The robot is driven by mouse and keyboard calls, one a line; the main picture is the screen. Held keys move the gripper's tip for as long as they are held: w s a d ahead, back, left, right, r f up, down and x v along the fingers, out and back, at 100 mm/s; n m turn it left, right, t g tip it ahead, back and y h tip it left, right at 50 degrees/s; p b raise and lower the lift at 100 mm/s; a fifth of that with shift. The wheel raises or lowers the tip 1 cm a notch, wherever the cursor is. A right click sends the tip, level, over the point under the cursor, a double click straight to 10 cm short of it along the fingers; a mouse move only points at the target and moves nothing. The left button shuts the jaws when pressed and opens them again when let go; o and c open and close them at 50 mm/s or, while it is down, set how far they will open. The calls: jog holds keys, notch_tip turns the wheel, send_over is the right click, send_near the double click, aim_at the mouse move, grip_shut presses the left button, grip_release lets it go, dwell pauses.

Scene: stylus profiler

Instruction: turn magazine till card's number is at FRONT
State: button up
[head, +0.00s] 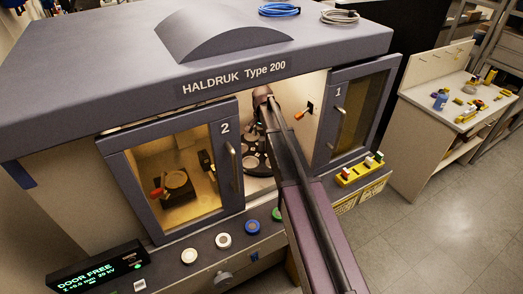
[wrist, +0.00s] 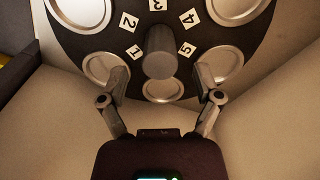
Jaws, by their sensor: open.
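The magazine is a dark round plate (wrist: 84,34) with silver round seats and white number labels. In the wrist view, labels 1 (wrist: 134,52), 2 (wrist: 129,22), 3 (wrist: 157,4), 4 (wrist: 190,17) and 5 (wrist: 186,48) ring its grey central knob (wrist: 160,50). The seat nearest my wrist (wrist: 165,90) shows no label; the knob may hide one. The magazine (head: 254,158) also shows inside the cabinet in the head view, partly behind my arm. I cannot make out the card or a FRONT mark.
My arm passes through the opening between door 2 (head: 228,190) and door 1 (head: 322,145). Buttons (head: 223,240) line the front ledge, and a display (head: 98,267) reads DOOR FREE. A yellow holder (head: 352,175) sits right of the opening. A side bench (head: 425,90) stands at right.

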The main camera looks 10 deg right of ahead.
jog(key=shift+r+p, duration=3.5)
jog(key=shift+r, duration=0.25)
jog(key=shift+f, duration=0.1)
